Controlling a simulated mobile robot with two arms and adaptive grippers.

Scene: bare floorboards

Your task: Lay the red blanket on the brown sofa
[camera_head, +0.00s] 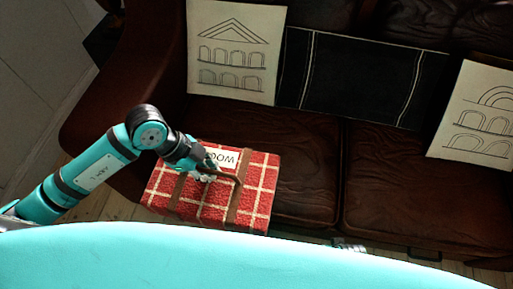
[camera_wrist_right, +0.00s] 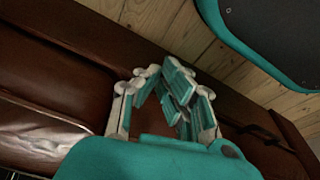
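The red blanket (camera_head: 258,205) is a folded plaid bundle with white lines, brown straps, a handle and a white label. In the head view it overlaps the left front of the brown sofa (camera_head: 400,185); I cannot tell whether it touches the seat. My left gripper (camera_head: 206,172) is at the handle on top of the bundle and looks shut on it; its fingertips are partly hidden. My right gripper (camera_wrist_right: 165,80) is empty in the right wrist view, with a gap between its fingers, over the sofa's front edge. The blanket is not in that view.
Two pale cushions with building drawings, left (camera_head: 235,50) and right (camera_head: 480,115), lean on the sofa back, with a dark cushion (camera_head: 355,75) between them. The seat to the right of the blanket is clear. Bare floorboards (camera_wrist_right: 185,45) lie in front of the sofa.

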